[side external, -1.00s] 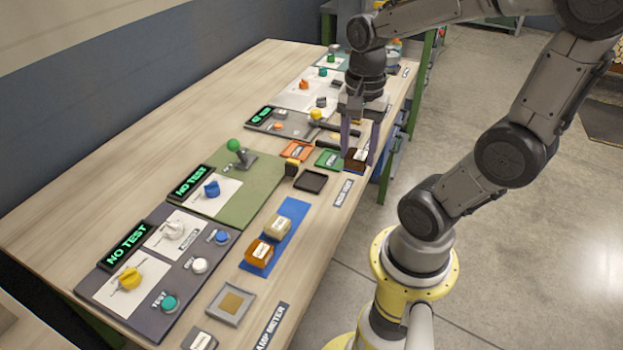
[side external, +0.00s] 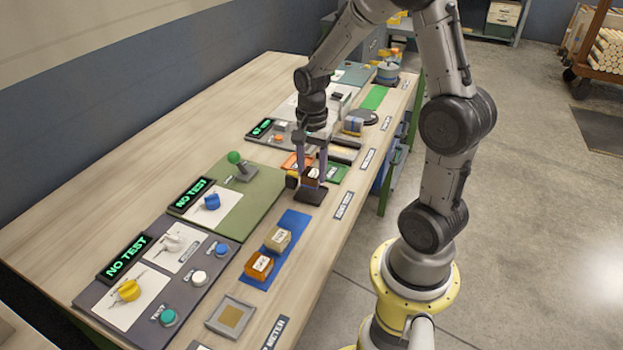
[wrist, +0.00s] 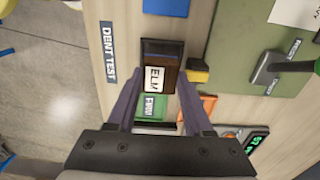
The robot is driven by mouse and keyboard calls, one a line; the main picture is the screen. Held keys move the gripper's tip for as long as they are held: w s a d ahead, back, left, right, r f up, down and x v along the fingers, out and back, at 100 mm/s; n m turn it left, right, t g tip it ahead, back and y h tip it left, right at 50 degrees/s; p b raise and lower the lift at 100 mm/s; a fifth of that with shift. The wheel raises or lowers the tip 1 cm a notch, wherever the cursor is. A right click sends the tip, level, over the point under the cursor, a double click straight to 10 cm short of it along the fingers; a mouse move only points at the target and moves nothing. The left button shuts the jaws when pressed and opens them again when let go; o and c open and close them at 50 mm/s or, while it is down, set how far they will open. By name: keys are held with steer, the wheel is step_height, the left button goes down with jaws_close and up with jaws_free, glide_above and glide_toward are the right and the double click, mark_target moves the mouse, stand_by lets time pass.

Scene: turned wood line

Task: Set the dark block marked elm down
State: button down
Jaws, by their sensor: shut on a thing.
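The dark brown block marked ELM (side external: 313,173) is between the fingers of my gripper (side external: 311,183), which is shut on it. In the wrist view the block (wrist: 170,79) shows its white ELM label facing up, with a finger on either side. The black tray (side external: 311,196) lies under and just in front of the block in the side view. In the wrist view the block covers part of this tray (wrist: 162,45). I cannot tell whether the block's underside touches the tray.
A green tray (wrist: 152,108) and an orange tray (wrist: 208,104) lie close by. A yellow-and-dark block (wrist: 198,72) stands right beside the black tray. A blue mat (side external: 292,222) carries two blocks. A lever (side external: 240,165) stands on the green panel.

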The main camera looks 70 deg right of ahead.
mark_target(312, 172)
steer(key=shift+f, duration=1.6)
steer(key=shift+f, duration=0.15)
steer(key=shift+c, duration=1.5)
jaws_free()
